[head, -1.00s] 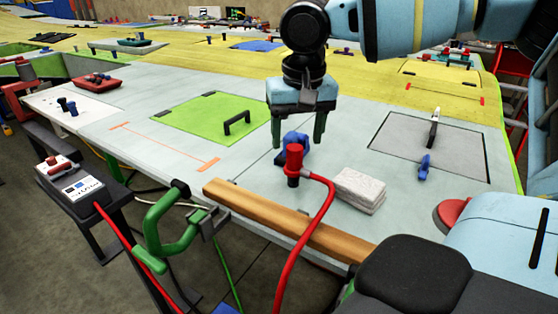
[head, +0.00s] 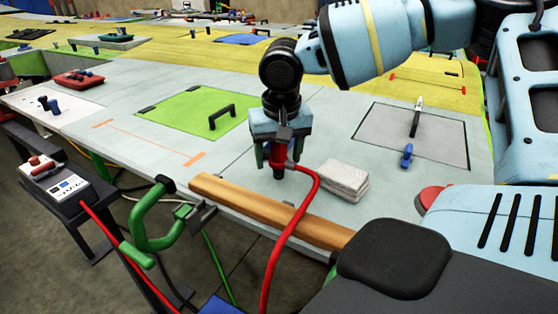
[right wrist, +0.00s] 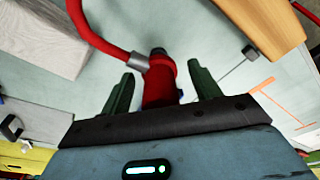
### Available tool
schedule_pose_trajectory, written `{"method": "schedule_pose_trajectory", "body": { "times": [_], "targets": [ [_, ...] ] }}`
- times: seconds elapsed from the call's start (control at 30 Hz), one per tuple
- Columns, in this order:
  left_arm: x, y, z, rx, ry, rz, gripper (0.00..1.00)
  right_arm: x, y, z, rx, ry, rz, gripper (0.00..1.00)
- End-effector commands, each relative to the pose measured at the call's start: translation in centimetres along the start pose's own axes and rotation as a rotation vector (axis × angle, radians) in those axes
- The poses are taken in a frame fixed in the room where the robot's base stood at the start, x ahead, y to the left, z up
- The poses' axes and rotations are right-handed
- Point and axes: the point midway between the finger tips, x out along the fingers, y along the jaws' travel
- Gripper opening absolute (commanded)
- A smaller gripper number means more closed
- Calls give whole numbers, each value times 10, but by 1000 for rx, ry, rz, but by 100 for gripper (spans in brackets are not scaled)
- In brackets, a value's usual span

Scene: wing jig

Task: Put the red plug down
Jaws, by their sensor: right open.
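The red plug (head: 278,164) stands upright on the pale wing surface near its front edge, with a red hose running from it. My right gripper (head: 279,152) is above and around it, open, with green fingers pointing down. In the right wrist view the plug (right wrist: 160,82) lies between the two spread fingers, with a visible gap on the side of the right finger. Part of a blue object behind the plug is mostly hidden by the gripper. My left gripper is not in view.
A folded white cloth stack (head: 342,180) lies right of the plug. A wooden bar (head: 270,212) runs along the front edge, with a green clamp (head: 155,225) at its left. A green panel with a black handle (head: 221,117) is left.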

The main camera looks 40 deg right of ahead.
Motion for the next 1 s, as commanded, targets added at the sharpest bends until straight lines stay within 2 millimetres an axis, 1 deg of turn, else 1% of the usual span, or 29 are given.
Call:
{"method": "schedule_pose_trajectory", "body": {
  "times": [0.1,0.27,0.7,0.73,0.77,0.93,1.0],
  "targets": [
    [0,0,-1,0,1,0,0,4,0,0,1,0,-1,62],
    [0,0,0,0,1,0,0,4,0,0,1,0,-1,62],
    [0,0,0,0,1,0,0,3,0,0,0,0,-1,7],
    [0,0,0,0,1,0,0,3,0,0,0,1,-2,7],
    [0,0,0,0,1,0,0,3,0,0,0,1,-2,3],
    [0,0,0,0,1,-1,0,2,0,0,0,2,-2,3],
    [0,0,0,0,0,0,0,-2,0,-2,0,4,-2,3]
  ]
}}
